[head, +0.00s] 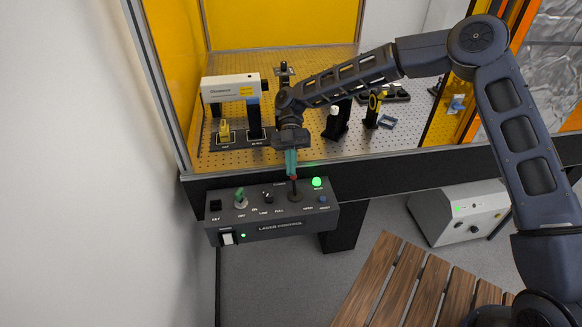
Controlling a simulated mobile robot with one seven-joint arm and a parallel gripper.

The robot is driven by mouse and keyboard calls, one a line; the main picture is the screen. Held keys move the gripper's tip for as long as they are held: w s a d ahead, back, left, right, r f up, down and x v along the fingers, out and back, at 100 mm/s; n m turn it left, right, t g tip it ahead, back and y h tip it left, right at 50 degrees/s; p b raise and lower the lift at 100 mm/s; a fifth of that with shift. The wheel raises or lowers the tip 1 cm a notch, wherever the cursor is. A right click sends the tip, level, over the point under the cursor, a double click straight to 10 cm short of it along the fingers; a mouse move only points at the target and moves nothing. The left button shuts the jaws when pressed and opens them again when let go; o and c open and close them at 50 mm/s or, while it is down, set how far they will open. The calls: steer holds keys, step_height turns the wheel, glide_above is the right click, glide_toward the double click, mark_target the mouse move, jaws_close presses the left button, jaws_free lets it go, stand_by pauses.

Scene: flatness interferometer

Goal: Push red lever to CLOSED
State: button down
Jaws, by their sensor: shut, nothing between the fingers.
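The red lever (294,179) stands on the top of the dark laser control box (270,215), right of its middle. I cannot tell whether the fingers touch the lever. The small labels near the lever are too small to read surely. A lit green lamp (317,182) is on the box to the right of the lever.
Behind is a perforated optical table (235,147) with a white laser unit (230,88) and mounts. A slatted wooden surface (405,285) lies at the front right.

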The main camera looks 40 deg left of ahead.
steer(key=shift+s+r, duration=0.1)
steer(key=s+r+v, duration=0.1)
steer(key=v, duration=0.8)
steer(key=shift+s+a+r, duration=0.15)
steer(key=shift+a+r, duration=0.05)
steer(key=shift+a, duration=0.3)
stand_by(0.4)
